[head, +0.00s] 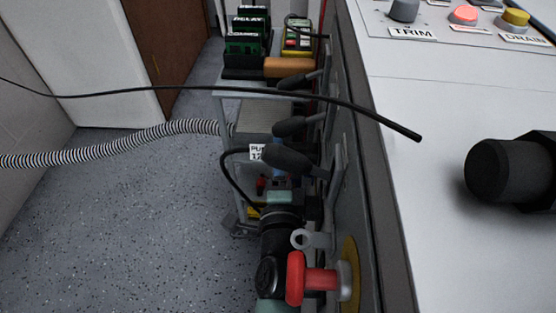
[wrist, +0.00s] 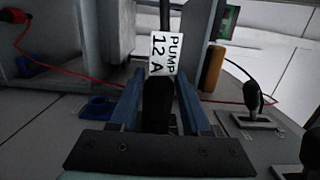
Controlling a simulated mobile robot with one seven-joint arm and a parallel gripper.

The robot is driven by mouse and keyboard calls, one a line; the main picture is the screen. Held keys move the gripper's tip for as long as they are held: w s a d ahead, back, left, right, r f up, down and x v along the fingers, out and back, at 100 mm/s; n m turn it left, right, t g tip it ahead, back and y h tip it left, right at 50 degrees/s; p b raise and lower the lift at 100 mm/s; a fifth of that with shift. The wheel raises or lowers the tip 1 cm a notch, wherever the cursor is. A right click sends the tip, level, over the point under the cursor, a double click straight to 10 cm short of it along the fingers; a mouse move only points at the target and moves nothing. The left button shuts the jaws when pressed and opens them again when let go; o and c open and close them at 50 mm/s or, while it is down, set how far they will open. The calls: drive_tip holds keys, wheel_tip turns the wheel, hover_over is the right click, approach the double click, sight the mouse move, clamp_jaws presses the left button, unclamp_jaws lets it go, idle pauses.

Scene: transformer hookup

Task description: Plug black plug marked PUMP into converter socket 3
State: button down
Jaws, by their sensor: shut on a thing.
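My gripper (wrist: 160,98) is shut on the black plug (wrist: 157,102), which sits between its two blue-grey fingers in the wrist view. A white tag reading PUMP 12 A (wrist: 162,52) is on the plug's lead, just beyond the fingers. In the head view the tag (head: 257,152) shows beside a black lever, and a thin black lead loops down on its left. My gripper (head: 278,181) is there mostly hidden behind my dark wrist and the levers. I cannot make out the converter or a socket numbered 3 in either view.
Several black-handled levers (head: 288,160) and a red knob (head: 297,280) stick out along the console side. A long black cable (head: 200,88) crosses the view. Relay modules (head: 245,42) and an orange cylinder (head: 290,67) stand at the back. Speckled floor (head: 120,220) is open on the left.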

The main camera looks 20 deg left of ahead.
drive_tip(key=shift+d+f+t+b, duration=0.1)
drive_tip(key=shift+f+t+b, duration=0.35)
drive_tip(key=shift+b, duration=2.05)
drive_tip(key=shift+r+t+y+b, duration=0.25)
drive_tip(key=shift+t+y+b, duration=0.1)
drive_tip(key=shift+b, duration=0.9)
drive_tip(key=shift+c, duration=1.4)
unclamp_jaws()
drive_tip(key=c, duration=0.3)
